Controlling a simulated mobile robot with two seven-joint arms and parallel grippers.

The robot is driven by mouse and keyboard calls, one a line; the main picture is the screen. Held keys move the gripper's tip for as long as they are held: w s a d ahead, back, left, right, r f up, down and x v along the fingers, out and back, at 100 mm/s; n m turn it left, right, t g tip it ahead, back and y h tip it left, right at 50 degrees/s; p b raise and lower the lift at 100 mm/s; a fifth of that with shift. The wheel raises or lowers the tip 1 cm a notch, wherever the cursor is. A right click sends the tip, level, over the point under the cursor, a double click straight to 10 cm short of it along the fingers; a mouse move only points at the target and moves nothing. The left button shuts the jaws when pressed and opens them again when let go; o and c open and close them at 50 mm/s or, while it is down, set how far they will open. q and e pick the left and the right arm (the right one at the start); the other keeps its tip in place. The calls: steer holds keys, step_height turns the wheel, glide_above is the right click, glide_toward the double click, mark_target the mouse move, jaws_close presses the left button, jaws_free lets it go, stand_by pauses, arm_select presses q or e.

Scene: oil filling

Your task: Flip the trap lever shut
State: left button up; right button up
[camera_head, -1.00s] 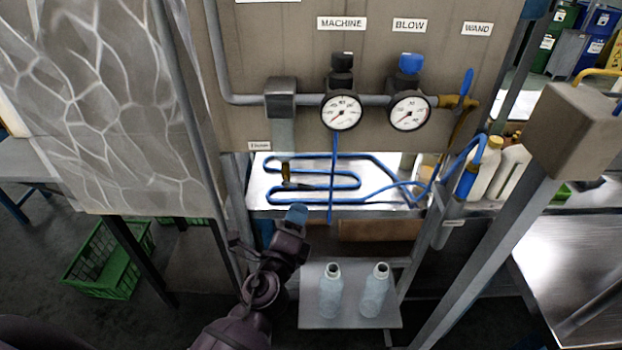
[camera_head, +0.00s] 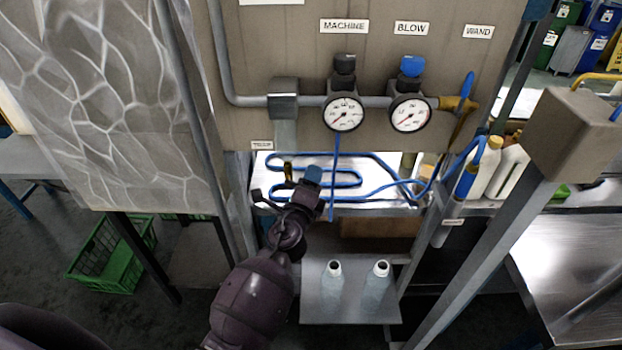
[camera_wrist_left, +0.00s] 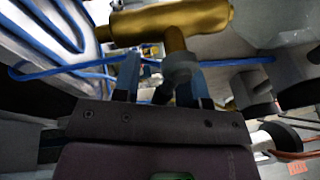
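The trap, a grey unit with a paler bowl (camera_head: 286,132), hangs from the pipe beside a small TRAP label (camera_head: 261,145). Its brass drain valve (camera_head: 289,171) is below the bowl, and the gripper partly hides that area. In the left wrist view a brass fitting (camera_wrist_left: 175,20) with a brass stem and a dark grey rounded part (camera_wrist_left: 180,68) lies ahead of the fingers. My left gripper (camera_head: 314,175) is just right of and below the valve. In the wrist view its blue-grey fingers (camera_wrist_left: 160,82) are apart. I cannot tell the lever's position or any contact. My right gripper is not visible.
Two gauges (camera_head: 344,115) (camera_head: 410,114) sit on the panel pipe. A blue hose (camera_head: 385,160) lies coiled on the bright shelf behind my gripper. A slanted post (camera_head: 485,262) rises at right.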

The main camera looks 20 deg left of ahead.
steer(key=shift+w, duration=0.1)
arm_select(q)
jaws_close()
steer(key=n+b, duration=0.1)
steer(key=r+n+y+b, duration=0.1)
steer(key=n+b, duration=0.1)
steer(key=shift+r+n+t+b, duration=0.3)
steer(key=shift+t, duration=0.1)
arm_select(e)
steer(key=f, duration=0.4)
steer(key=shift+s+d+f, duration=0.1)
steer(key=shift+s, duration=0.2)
arm_select(q)
jaws_free()
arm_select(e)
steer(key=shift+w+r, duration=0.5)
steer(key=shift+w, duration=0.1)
